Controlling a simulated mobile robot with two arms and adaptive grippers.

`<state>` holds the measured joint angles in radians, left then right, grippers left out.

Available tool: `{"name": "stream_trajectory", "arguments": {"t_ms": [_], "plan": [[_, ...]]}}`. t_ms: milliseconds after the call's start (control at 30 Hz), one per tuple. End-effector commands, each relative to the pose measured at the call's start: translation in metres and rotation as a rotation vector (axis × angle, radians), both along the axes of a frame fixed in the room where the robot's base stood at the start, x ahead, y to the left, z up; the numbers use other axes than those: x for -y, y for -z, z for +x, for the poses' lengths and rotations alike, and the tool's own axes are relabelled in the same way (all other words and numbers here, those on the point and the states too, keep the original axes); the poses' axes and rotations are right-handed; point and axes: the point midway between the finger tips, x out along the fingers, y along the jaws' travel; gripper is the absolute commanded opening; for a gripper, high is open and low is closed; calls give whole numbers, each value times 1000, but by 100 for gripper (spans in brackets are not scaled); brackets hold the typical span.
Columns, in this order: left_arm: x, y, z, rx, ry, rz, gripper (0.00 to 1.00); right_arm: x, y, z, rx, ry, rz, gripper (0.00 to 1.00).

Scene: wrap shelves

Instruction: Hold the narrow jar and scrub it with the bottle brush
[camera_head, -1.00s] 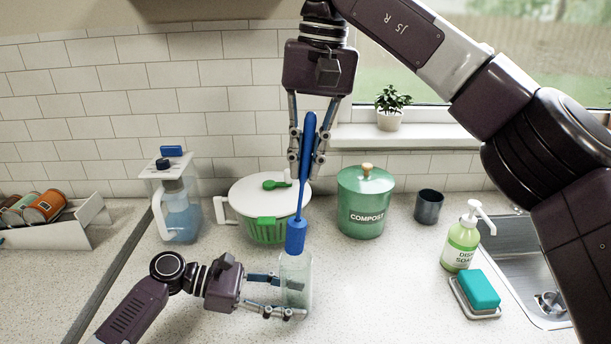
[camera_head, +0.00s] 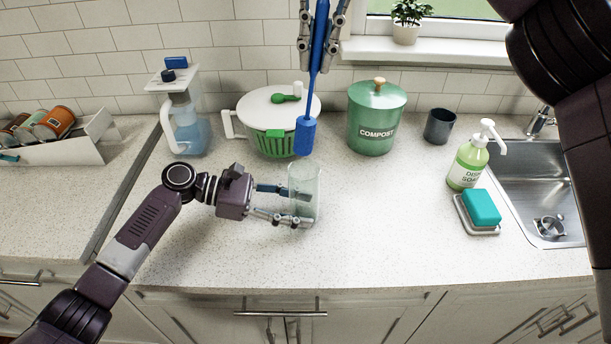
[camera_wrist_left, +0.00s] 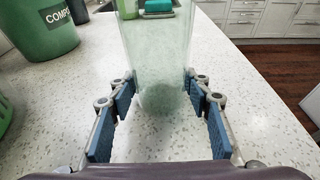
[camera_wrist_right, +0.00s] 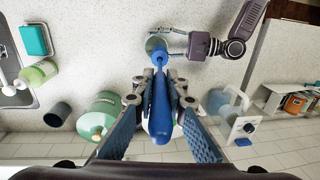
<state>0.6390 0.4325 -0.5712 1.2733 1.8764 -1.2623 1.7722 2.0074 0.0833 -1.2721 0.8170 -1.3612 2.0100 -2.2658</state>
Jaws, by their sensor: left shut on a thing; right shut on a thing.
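The narrow jar (camera_head: 308,178) is clear, faintly green glass and stands upright over the counter. My left gripper (camera_head: 293,205) is shut on its sides from the left. In the left wrist view the jar (camera_wrist_left: 160,55) sits between the two blue finger pads. The blue bottle brush (camera_head: 306,135) hangs head down, with its head just above the jar's mouth. My right gripper (camera_head: 317,48) is shut on the brush handle. In the right wrist view the handle (camera_wrist_right: 160,115) lies between the fingers, and the brush head overlaps the jar mouth.
Behind stand a blue-tinted pitcher (camera_head: 188,130), a white-lidded green spinner (camera_head: 268,140), a green compost bin (camera_head: 375,125) and a dark cup (camera_head: 439,126). To the right are a soap bottle (camera_head: 467,165), a teal sponge (camera_head: 482,207) and the sink (camera_head: 530,180). The front counter is clear.

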Motion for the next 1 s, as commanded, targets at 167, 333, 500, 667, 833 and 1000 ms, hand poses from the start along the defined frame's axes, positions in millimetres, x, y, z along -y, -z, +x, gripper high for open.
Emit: {"name": "stream_trajectory", "arguments": {"t_ms": [167,333,500,667,833,1000], "plan": [[0,0,0,0,0,-1,31,0,0,0,0,0,0,0],[0,0,0,0,0,-1,59,0,0,0,0,0,0,0],[0,0,0,0,0,0,65,0,0,0,0,0,0,0],[0,0,0,0,0,0,65,0,0,0,0,0,0,0],[-15,-4,1,1,-2,2,65,0,0,0,0,0,0,0],[-48,-14,1,0,-4,2,65,0,0,0,0,0,0,0]]}}
